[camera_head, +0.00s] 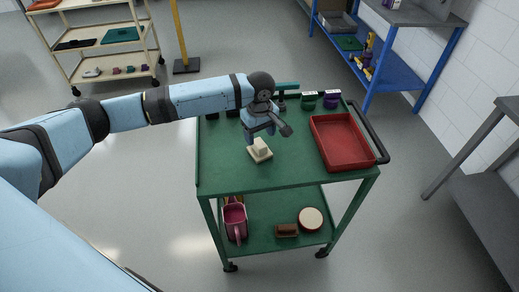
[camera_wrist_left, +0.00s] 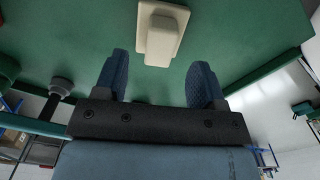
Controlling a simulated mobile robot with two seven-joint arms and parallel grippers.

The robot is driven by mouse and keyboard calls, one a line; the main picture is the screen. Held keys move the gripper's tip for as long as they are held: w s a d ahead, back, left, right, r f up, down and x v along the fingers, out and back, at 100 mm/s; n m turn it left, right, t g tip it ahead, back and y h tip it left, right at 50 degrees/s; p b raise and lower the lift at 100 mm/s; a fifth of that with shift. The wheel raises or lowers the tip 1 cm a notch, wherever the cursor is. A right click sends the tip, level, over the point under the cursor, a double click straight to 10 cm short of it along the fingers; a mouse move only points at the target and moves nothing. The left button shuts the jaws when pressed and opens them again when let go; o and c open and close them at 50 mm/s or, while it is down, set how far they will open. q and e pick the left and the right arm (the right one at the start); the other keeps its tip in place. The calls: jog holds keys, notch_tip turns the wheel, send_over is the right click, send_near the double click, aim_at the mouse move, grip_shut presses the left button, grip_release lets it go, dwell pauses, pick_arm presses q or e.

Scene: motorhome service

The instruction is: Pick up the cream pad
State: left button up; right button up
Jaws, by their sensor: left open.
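The cream pad (camera_head: 260,152) lies on the green top of the cart (camera_head: 225,170), left of the red tray. It has a flat base with a raised block on top. My left gripper (camera_head: 262,136) is just above and behind it, pointing down. In the left wrist view the cream pad (camera_wrist_left: 160,32) sits ahead of the gap between the two blue fingers (camera_wrist_left: 158,82). The fingers are apart and empty, and the pad appears clear of them. My right gripper does not show.
A red tray (camera_head: 342,142) fills the cart top's right side. Purple and dark containers (camera_head: 331,99) stand at its back edge. The lower shelf holds a pink scoop-like thing (camera_head: 235,220), a brown block (camera_head: 287,230) and a round cream-topped item (camera_head: 310,218). The cart top's front left is clear.

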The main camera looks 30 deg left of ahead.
aim_at(259, 143)
pick_arm(q)
notch_tip(259, 143, down, 5)
jog(key=c, duration=1.1)
jog(key=shift+r, duration=0.1)
notch_tip(259, 143, up, 20)
jog(key=shift+p, duration=0.35)
